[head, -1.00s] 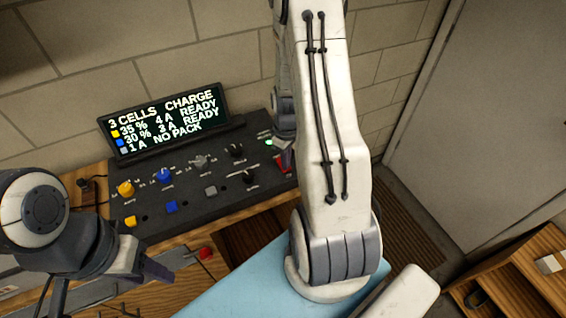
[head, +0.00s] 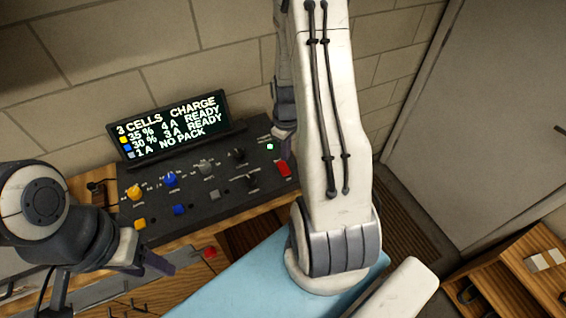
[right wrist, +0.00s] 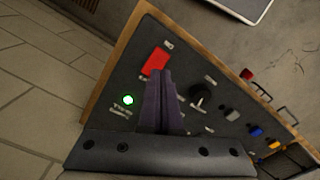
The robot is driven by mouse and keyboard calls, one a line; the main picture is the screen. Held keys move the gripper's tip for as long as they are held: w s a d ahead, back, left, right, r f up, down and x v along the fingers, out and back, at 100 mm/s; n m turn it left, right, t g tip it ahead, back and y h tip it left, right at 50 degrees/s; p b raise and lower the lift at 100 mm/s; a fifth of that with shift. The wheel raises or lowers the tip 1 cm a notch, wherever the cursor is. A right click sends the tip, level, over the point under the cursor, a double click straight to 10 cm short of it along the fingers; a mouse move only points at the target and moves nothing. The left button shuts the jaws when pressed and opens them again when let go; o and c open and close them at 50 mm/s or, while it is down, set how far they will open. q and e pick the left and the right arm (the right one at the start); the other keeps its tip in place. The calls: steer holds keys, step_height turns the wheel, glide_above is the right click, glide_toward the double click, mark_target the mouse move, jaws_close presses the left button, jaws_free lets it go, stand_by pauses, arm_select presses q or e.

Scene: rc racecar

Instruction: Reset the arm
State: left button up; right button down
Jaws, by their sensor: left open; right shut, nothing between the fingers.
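The black control panel (head: 225,205) stands against the wall, with a red switch (head: 284,169) at its right end and a lit green lamp (head: 270,146) beside it. Both also show in the right wrist view, the red switch (right wrist: 156,61) and the green lamp (right wrist: 125,100). My right gripper (head: 284,150) is shut and empty, just above the red switch in the head view. Its purple fingers (right wrist: 161,74) are together, their tips overlapping the switch's lower edge in the wrist view; contact cannot be told. My left gripper (head: 160,264) is open and empty at lower left, in front of the panel.
A display (head: 168,126) reads "3 CELLS CHARGE", with yellow and blue rows "READY" and grey "NO PACK". The panel carries yellow, blue, grey and black knobs. A blue mat (head: 235,285) lies in front, partly under my right arm. A wooden shelf (head: 520,275) stands at right.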

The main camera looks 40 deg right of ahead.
steer(key=shift+r, duration=0.2)
stand_by(0.4)
steer(key=s+a+r+n+b, duration=0.1)
steer(key=a+r+b, duration=0.25)
steer(key=a, duration=0.75)
steer(key=s+a+r+n+b, duration=0.1)
steer(key=a+r+b, duration=0.25)
steer(key=a, duration=0.75)
steer(key=s+a+r+n+b, duration=0.1)
steer(key=s+a, duration=0.3)
steer(key=s, duration=0.3)
steer(key=s+a+r+y+b, duration=0.1)
steer(key=s+a, duration=0.3)
steer(key=s, duration=0.3)
steer(key=shift+s+a+r+n+b, duration=0.2)
steer(key=shift+a+r+n+b, duration=0.15)
steer(key=shift+a+n+b, duration=0.05)
